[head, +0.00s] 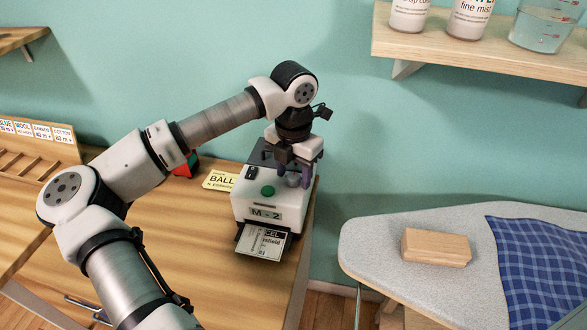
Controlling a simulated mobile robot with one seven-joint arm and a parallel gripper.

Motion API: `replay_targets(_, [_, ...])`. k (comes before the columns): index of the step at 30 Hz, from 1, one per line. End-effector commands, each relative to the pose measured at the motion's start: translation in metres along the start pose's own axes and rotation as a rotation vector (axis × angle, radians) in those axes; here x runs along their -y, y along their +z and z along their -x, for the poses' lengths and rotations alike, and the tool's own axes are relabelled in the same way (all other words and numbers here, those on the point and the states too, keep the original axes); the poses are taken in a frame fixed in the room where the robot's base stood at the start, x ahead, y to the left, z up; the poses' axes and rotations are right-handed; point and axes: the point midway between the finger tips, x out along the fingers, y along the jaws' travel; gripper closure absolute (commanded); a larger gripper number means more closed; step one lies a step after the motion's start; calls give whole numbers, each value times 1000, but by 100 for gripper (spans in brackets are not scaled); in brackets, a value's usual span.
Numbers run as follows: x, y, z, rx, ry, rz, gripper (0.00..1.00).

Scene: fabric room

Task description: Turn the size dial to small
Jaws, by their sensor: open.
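A white label machine (245,205) stands at the right end of the wooden table, with a green button (268,191) on top and a front plate reading "M - 2" (266,213). A grey round knob (293,181), which looks like the size dial, is on the machine's top right. My gripper (293,175) points down over it from above. Its purple fingers are apart, one on each side of the knob. I cannot tell whether they touch it. The dial's markings and its pointer are hidden or too small to read.
A printed label (260,243) sticks out of the machine's front. A yellow card (220,181) lies to its left. An ironing board (390,262) with a wooden block (436,247) and blue checked cloth (540,255) stands right. A shelf (480,56) hangs above.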

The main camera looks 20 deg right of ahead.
Motion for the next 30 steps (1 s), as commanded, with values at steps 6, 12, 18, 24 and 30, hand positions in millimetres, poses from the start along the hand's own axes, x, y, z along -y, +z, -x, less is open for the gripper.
replay_targets(6, [0,0,0,0,0,0,50])
replay_targets(12, [0,0,0,0,0,0,76])
replay_targets(18, [0,0,0,0,0,0,94])
replay_targets(24, [0,0,-2,1,0,25,94])
replay_targets(30, [0,0,-4,2,2,119,94])
